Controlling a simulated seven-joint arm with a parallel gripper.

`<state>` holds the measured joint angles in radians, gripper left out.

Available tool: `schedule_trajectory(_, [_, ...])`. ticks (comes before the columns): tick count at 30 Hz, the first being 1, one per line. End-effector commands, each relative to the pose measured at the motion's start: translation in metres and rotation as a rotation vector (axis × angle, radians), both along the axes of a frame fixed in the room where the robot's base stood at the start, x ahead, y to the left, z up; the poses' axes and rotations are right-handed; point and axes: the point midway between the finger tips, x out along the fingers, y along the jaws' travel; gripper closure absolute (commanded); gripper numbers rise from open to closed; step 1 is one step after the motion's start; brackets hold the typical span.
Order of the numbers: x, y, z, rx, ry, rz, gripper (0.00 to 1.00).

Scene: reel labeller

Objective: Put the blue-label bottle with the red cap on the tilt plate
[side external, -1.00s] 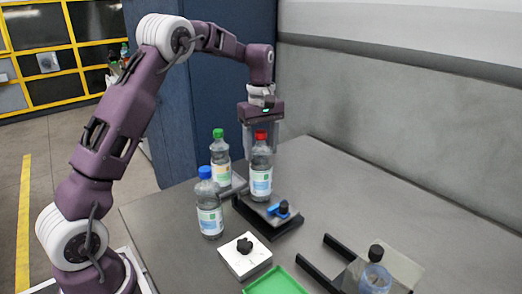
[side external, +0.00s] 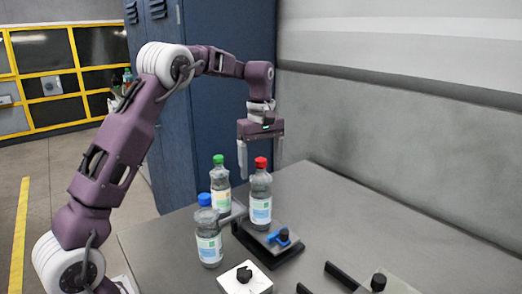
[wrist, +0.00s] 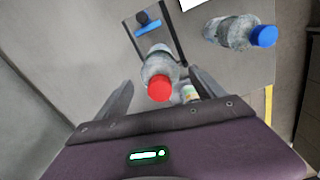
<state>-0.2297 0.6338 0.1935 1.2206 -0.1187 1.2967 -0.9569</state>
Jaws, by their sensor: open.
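The bottle with the red cap (side external: 261,208) stands upright on a plate with a dark base (side external: 285,252) and a blue knob. Its label looks white and blue. My gripper (side external: 261,168) is open and points down, with its fingers on either side of the bottle's top and apart from it. In the wrist view, the red cap (wrist: 159,88) lies between the two spread fingers, with the blue-knobbed plate (wrist: 170,32) beyond it. The bottle's base is hidden in the wrist view.
A green-capped bottle (side external: 220,190) stands close behind left, and a blue-capped bottle (side external: 208,240) stands in front left. A white block with a black knob (side external: 245,279) is at the front. A black cap (side external: 378,282) shows at front right.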

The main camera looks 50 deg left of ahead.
Motion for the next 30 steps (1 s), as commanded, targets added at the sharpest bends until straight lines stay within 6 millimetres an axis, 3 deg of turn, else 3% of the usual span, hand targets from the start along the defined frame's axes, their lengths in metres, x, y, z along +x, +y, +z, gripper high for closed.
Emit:
schedule_trajectory(6, [0.001,0.000,0.058,0.003,-0.005,-0.001,0.21])
schedule_trajectory(9, [0.001,0.001,0.077,0.003,-0.003,0.000,0.21])
schedule_trajectory(17, [-0.001,-0.001,0.093,0.000,-0.002,-0.003,0.21])
schedule_trajectory(20, [-0.013,-0.011,0.107,-0.004,-0.032,-0.062,0.21])
schedule_trajectory(23, [-0.049,-0.039,0.136,-0.004,-0.109,-0.232,0.21])
schedule_trajectory(25, [-0.088,-0.065,0.150,0.013,-0.177,-0.404,0.21])
schedule_trajectory(28, [-0.154,-0.103,0.151,0.069,-0.269,-0.679,0.21])
schedule_trajectory(30, [-0.203,-0.125,0.137,0.130,-0.325,-0.876,0.21])
